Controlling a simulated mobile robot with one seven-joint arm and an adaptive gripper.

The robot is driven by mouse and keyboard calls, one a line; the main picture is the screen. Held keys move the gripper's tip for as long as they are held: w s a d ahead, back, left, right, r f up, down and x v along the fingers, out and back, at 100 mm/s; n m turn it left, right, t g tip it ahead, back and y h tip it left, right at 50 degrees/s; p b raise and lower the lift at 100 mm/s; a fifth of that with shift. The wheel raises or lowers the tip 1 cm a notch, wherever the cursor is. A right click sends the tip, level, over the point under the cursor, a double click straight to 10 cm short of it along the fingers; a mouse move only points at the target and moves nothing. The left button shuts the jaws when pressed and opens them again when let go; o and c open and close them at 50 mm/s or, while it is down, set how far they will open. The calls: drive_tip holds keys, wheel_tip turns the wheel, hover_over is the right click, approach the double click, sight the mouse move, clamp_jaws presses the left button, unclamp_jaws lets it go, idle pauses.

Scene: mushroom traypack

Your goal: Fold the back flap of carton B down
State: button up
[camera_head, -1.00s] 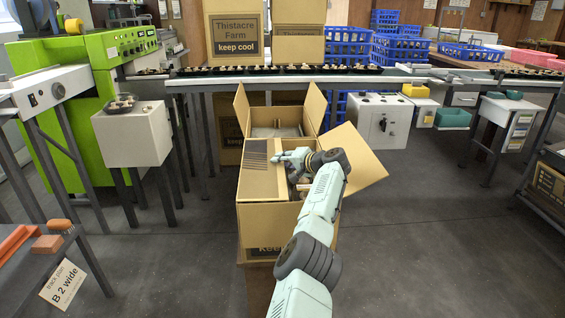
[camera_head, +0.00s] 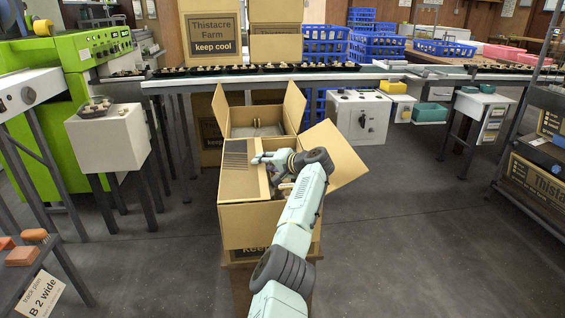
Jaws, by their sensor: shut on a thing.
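Two open brown cartons stand one behind the other, the near carton (camera_head: 250,218) and the far carton (camera_head: 256,131). No letter on either tells me which is carton B. The far carton has upright left (camera_head: 223,111) and right (camera_head: 293,106) flaps. On the near carton, the left flap (camera_head: 243,184) lies flat and the right flap (camera_head: 333,157) splays outward. My gripper (camera_head: 257,159) is low over the near carton's back part, at the right edge of a grey striped panel (camera_head: 236,153). It appears shut on this panel; the fingertips are small. My arm hides part of the opening.
A conveyor (camera_head: 180,82) with mushroom trays runs behind the cartons. A white control box (camera_head: 361,118) stands to the right and a white pedestal (camera_head: 104,140) to the left. A cart (camera_head: 535,182) is at far right. The floor (camera_head: 410,245) at right is clear.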

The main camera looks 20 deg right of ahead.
drive_tip(key=v, duration=1)
drive_tip(key=shift+d+r, duration=0.2)
drive_tip(key=shift+d, duration=0.1)
